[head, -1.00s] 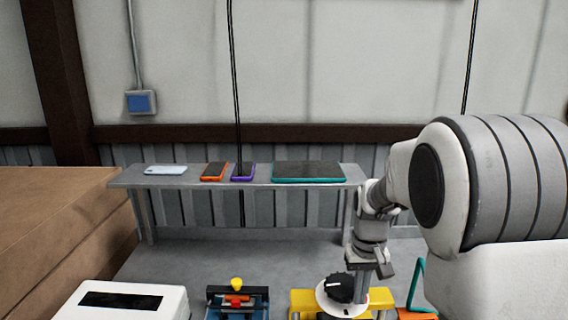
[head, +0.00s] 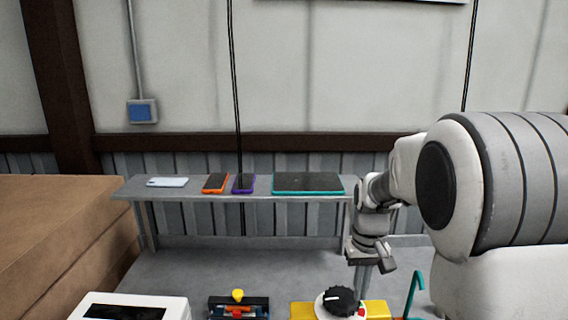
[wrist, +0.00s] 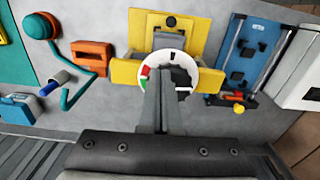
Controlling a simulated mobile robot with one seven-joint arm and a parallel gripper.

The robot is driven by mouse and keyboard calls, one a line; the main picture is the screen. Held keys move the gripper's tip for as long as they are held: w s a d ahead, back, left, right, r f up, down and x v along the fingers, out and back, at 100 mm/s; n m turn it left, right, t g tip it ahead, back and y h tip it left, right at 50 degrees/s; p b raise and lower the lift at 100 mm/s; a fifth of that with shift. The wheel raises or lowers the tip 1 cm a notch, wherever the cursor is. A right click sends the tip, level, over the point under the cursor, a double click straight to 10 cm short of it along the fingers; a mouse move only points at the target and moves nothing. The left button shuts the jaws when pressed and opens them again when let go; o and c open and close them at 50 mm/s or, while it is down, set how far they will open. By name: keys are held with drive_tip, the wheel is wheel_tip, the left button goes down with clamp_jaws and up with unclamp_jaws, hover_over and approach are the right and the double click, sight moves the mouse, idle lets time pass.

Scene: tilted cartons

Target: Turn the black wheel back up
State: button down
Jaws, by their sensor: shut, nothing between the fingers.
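The black wheel (head: 343,300) sits on a white round dial plate on the yellow unit (head: 375,309) at the bottom of the head view. A white mark shows on the wheel's left part. In the wrist view the wheel (wrist: 181,76) is partly hidden behind my fingers, with the white ring (wrist: 186,60) around it and green and red marks at its left. My gripper (wrist: 168,70) is shut and empty, its tips over the dial. In the head view my gripper (head: 362,284) points down at the wheel's right side; I cannot tell whether it touches.
A blue device (wrist: 251,54) with a yellow knob and a white box (wrist: 303,75) stand to the right in the wrist view. An orange block (wrist: 91,58) and teal parts lie to the left. A grey shelf (head: 160,191) with phones and a tablet stands behind; cartons (head: 50,240) are at left.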

sight(351, 307)
drive_tip(key=f+n+b, duration=0.1)
drive_tip(key=f+n, duration=0.1)
drive_tip(key=a+f+n+b, duration=0.1)
drive_tip(key=f, duration=0.1)
drive_tip(key=a+f+n+b, duration=0.1)
drive_tip(key=f+n+b, duration=0.1)
drive_tip(key=shift+s+n, duration=0.1)
drive_tip(key=shift+n, duration=0.2)
idle(0.5)
drive_tip(key=shift+w, duration=0.3)
idle(0.6)
drive_tip(key=shift+d, duration=0.25)
drive_tip(key=shift+w+d, duration=0.25)
drive_tip(key=shift+d, duration=0.3)
drive_tip(key=shift+w+d, duration=0.25)
drive_tip(key=shift+d, duration=0.25)
drive_tip(key=shift+w+d+p, duration=0.35)
drive_tip(key=shift+p, duration=0.05)
drive_tip(key=shift+w+d, duration=0.15)
drive_tip(key=shift+w, duration=0.15)
